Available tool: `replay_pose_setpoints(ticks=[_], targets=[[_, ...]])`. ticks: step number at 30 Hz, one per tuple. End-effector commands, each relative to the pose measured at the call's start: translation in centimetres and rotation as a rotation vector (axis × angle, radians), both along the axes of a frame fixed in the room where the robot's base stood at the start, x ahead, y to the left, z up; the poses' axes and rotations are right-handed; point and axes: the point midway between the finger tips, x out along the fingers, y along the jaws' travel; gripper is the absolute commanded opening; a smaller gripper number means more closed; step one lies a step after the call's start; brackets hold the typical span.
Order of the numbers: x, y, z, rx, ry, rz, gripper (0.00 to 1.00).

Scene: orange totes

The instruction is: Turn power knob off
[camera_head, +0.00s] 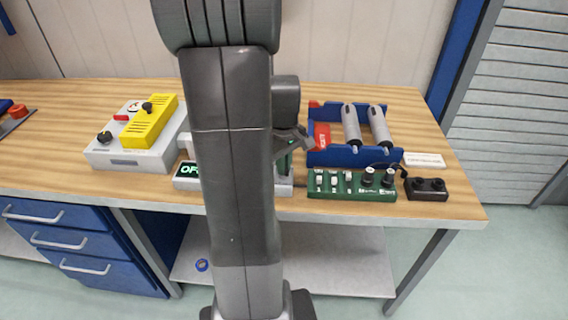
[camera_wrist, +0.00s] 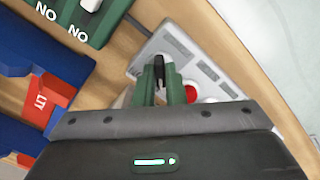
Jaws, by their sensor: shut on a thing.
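The power knob (camera_wrist: 159,66) is a narrow black knob on a pale grey panel (camera_wrist: 147,42), seen in the wrist view. The two green fingers of my gripper (camera_wrist: 160,80) are closed around it, one on each side. A red button (camera_wrist: 190,92) sits on the same panel, just right of the fingers and partly covered by them. In the head view, my arm hides the knob and most of the panel (camera_head: 284,189). A display with green letters starting "OF" (camera_head: 188,171) shows left of my arm, its right part hidden.
A blue rack (camera_head: 343,157) with grey cylinders and a green control box (camera_head: 325,189) stand close on the right. A small black box (camera_head: 427,194) is near the table's right end. A grey unit (camera_head: 133,156) with a yellow block (camera_head: 150,122) stands on the left.

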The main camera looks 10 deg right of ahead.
Motion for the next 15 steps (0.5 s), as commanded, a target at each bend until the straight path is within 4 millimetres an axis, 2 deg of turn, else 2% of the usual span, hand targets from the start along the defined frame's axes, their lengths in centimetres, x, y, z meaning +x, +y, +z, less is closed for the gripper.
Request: replay_pose_setpoints(ticks=[11, 12, 15], targets=[[0.14, -0.02, 0.13, -0.002, -0.005, 0.006, 0.0], [0.14, -0.02, 0.13, -0.002, -0.005, 0.006, 0.14], [0.11, -0.02, 0.11, -0.001, -0.004, 0.005, 0.32]])
